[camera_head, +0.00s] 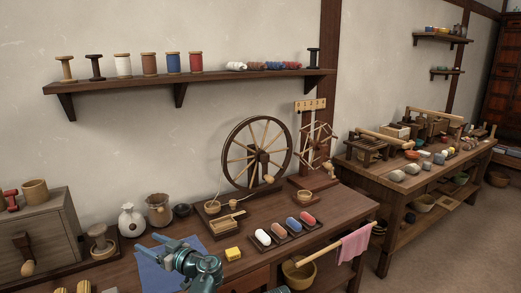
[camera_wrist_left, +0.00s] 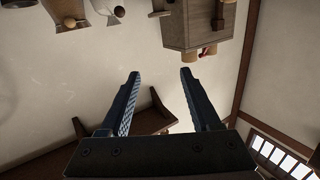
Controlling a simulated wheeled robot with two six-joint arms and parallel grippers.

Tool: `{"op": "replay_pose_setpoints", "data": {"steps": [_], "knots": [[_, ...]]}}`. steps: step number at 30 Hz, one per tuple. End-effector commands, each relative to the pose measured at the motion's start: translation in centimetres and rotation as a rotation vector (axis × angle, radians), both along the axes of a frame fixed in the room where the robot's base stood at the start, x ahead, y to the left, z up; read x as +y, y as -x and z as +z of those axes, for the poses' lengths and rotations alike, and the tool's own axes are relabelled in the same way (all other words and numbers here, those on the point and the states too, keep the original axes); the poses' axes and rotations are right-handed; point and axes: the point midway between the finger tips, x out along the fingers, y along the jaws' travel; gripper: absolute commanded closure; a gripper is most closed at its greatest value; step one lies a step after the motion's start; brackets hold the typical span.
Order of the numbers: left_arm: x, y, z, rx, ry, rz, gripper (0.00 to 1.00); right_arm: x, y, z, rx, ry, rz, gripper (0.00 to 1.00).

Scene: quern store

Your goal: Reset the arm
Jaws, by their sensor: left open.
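My left gripper (camera_head: 147,244) is above the blue cloth (camera_head: 158,270) on the long wooden table (camera_head: 215,262), with its fingers pointing left. In the left wrist view my left gripper (camera_wrist_left: 160,73) is open, its two dark fingers well apart.
A spinning wheel (camera_head: 262,152) stands behind. A wall shelf (camera_head: 190,78) holds spools.

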Motion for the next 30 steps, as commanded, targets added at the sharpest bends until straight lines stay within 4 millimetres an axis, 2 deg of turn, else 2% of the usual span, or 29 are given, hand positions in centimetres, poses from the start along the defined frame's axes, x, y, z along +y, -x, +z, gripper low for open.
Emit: {"op": "replay_pose_setpoints", "data": {"steps": [8,14,17,20,24,27,30], "knots": [[-1.1,1.2,-3.9,0.143,0.066,0.006,0.36,0.0,-0.1,-1.2,0.0,0.001,0.001,0.5],[-2.9,2.9,-8.7,0.33,0.148,-0.011,0.36,0.0,-0.1,-2.5,-0.001,0.003,0.001,0.5],[-4.4,4.1,-11.8,0.461,0.204,-0.04,0.36,-0.1,-0.1,-3.3,-0.001,0.004,0.001,0.5],[-6.6,5.8,-15.6,0.627,0.27,-0.096,0.36,-0.1,-0.1,-4.4,-0.001,0.005,0.002,0.5],[-11.4,9.2,-21.8,0.929,0.377,-0.252,0.36,-0.1,-0.1,-6.3,-0.003,0.006,0.002,0.5],[-14.6,11.5,-24.9,1.108,0.434,-0.383,0.36,-0.1,-0.1,-7.2,-0.004,0.008,0.004,0.5],[-17.2,13.4,-26.9,1.242,0.473,-0.503,0.36,-0.2,-0.1,-7.8,-0.004,0.009,0.004,0.5]]}}
